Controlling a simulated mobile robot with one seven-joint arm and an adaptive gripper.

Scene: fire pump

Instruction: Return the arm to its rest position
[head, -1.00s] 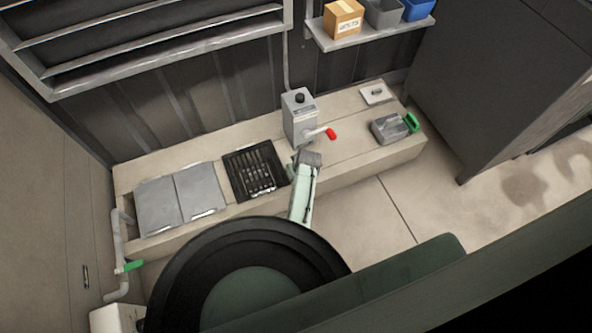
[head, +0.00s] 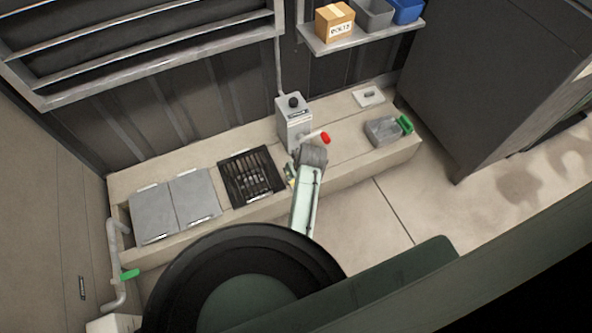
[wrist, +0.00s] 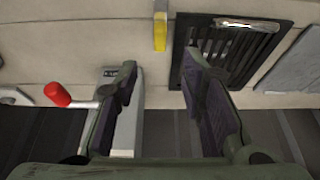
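My gripper (wrist: 162,78) is open and empty in the wrist view, with its two dark fingers well apart. It hangs over the bench between the black grate (wrist: 225,45) and the grey box with the red-tipped lever (wrist: 55,95). In the head view my pale arm reaches up to the bench, its grey wrist end just below the grey lever box (head: 293,120). The gripper's fingers are mostly hidden there. A narrow yellow piece (wrist: 160,30) shows at the bench front in the wrist view.
The bench (head: 345,150) also carries two grey plates (head: 175,205), a grey block with a green handle (head: 385,130) and a small white plate. A shelf with bins, a dark cabinet (head: 490,80) and a pipe with a green handle (head: 130,274) stand around. Floor right of my arm is clear.

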